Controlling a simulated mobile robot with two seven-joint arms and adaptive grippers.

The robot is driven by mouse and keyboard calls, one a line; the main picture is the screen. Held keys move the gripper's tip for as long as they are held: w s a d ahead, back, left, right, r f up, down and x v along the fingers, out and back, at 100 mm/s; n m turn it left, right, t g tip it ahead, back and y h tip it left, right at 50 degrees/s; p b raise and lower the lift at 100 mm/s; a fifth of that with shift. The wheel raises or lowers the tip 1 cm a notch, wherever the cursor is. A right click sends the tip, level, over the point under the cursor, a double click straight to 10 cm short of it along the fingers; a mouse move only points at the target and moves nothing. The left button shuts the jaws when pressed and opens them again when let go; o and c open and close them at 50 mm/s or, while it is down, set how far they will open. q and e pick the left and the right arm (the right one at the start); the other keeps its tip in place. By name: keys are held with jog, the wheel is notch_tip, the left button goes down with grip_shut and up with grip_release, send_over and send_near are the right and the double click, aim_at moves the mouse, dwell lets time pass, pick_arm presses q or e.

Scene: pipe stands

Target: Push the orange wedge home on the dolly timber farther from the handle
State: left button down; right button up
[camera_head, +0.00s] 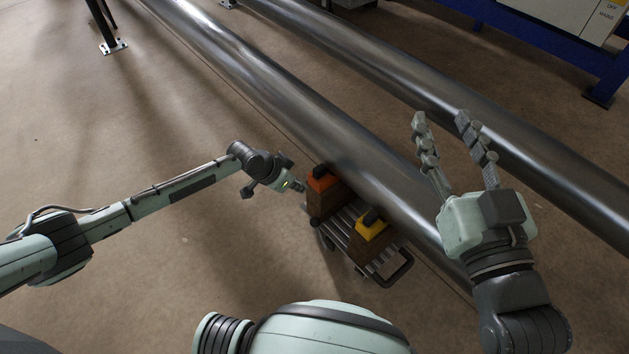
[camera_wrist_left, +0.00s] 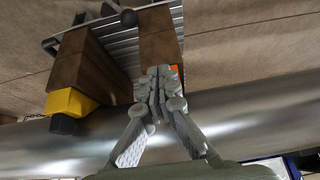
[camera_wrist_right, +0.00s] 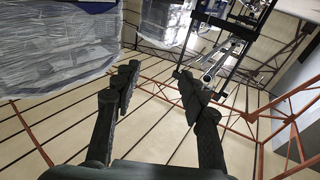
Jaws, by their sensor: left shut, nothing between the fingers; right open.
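The orange wedge (camera_head: 322,179) sits on the far timber (camera_head: 332,200) of the dolly, against the near side of the big steel pipe (camera_head: 300,125). The dolly handle (camera_head: 397,272) is at the other end, by the timber with the yellow wedge (camera_head: 371,227). My left gripper (camera_head: 301,188) is shut and empty, its tips just beside the orange wedge; I cannot tell if they touch. In the left wrist view the shut fingers (camera_wrist_left: 159,85) cover most of the orange wedge (camera_wrist_left: 174,70). My right gripper (camera_head: 441,118) is open and empty, raised over the pipe.
The slatted dolly deck (camera_head: 345,232) stands under the pipe. A second steel pipe (camera_head: 400,80) runs parallel behind it. A blue frame (camera_head: 540,35) stands at the upper right and a dark stand leg (camera_head: 108,30) at the upper left. The floor left of the dolly is clear.

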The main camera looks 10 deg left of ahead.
jog(key=d+f+g+h+p, duration=0.25)
jog(key=d+f+g, duration=0.25)
jog(key=f, duration=0.4)
jog(key=s+d+f+m+g+h+p, duration=0.2)
jog(key=s+d+f+g+h+p, duration=0.2)
jog(key=s+d+f+g, duration=0.5)
jog(key=shift+s+d+f+g+h+p, duration=0.3)
jog(key=shift+s+d+f+h, duration=0.35)
jog(key=shift+s+d+f, duration=1.6)
jog(key=shift+w+a+f, duration=0.1)
jog(key=shift+w, duration=0.1)
